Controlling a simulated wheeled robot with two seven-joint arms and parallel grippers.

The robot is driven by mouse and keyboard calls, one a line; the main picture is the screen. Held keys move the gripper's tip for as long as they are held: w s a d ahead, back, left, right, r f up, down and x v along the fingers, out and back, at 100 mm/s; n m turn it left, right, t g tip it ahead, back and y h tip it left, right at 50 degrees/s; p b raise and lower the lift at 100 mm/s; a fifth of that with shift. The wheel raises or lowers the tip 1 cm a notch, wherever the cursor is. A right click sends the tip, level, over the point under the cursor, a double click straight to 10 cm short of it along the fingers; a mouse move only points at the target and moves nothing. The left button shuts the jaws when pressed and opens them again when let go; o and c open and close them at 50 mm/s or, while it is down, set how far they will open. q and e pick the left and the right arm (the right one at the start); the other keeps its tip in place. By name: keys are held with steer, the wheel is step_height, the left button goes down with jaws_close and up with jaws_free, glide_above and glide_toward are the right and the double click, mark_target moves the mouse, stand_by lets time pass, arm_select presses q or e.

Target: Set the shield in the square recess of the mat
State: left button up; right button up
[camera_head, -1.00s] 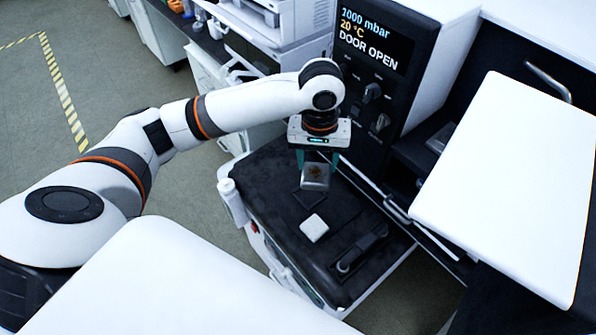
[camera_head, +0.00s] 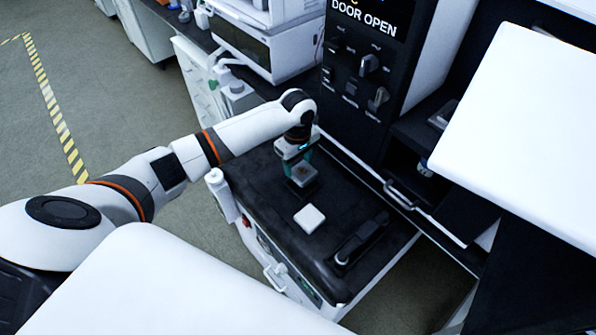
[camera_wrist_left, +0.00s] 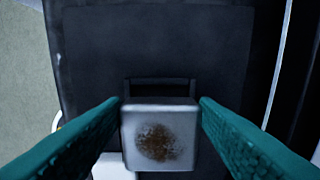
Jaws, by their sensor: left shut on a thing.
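The shield (camera_head: 305,174) is a small grey metal box with a rusty brown stain on its face. My left gripper (camera_head: 298,171) is shut on it, and in the left wrist view the shield (camera_wrist_left: 160,138) sits between the two teal fingers. The mat (camera_head: 291,187) is a small dark square on the black worktop, right under the shield and partly hidden by it. In the wrist view the raised rim of the mat (camera_wrist_left: 160,84) shows just beyond the shield. I cannot tell whether the shield touches the mat. My right gripper is not in view.
A white square block (camera_head: 309,217) lies on the black worktop (camera_head: 262,172) close to the mat. A black handled tool (camera_head: 361,243) lies farther right. A dark control cabinet (camera_head: 366,75) stands behind, and a white cylinder (camera_head: 222,195) is at the worktop's left edge.

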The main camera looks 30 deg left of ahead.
mark_target(298, 166)
arm_select(q)
steer(key=shift+f, duration=1.8)
steer(key=o, duration=1.1)
steer(key=shift+f, duration=0.15)
step_height(298, 166, up, 12)
steer(key=shift+r+p, duration=0.2)
steer(key=shift+p, duration=0.1)
